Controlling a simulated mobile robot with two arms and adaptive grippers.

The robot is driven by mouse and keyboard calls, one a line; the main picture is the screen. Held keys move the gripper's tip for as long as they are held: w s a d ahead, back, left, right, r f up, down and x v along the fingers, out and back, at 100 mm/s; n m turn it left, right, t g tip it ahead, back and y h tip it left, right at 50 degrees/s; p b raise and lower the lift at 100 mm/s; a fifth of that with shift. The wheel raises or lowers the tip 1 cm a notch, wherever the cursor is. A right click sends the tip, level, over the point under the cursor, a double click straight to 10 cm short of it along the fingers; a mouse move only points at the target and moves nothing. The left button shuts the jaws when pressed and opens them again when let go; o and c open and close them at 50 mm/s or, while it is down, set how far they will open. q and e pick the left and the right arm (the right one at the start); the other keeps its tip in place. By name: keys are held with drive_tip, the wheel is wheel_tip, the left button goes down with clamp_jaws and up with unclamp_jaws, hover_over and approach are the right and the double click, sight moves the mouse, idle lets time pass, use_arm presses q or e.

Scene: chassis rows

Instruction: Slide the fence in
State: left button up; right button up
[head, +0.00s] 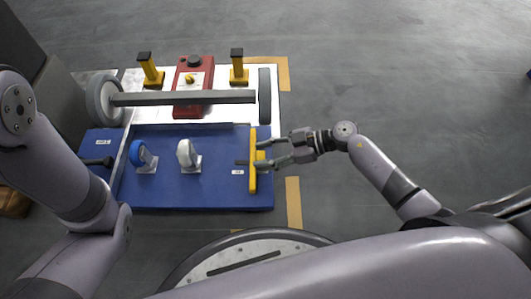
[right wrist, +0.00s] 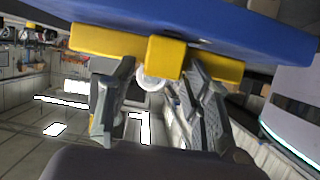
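The fence, a yellow bar (head: 252,180), stands along the right part of the blue board in the head view. A short yellow block (head: 261,155) sticks out from its right side. A short dark slot (head: 241,162) shows on the board just left of the bar. My right gripper (head: 267,152) is at the board's right edge, its fingers apart on either side of the block. The right wrist view shows the block (right wrist: 165,57) between the spread fingers (right wrist: 155,90), with gaps visible; contact is unclear. My left gripper is not in view.
The blue board (head: 215,195) carries a blue-wheeled caster (head: 141,156), a white-wheeled caster (head: 186,155) and a black-handled part (head: 100,162) at left. Behind lie a grey bar with wheels (head: 180,98), a red unit (head: 188,78) and two yellow posts (head: 150,70).

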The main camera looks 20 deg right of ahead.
clamp_jaws()
idle(0.3)
idle(0.3)
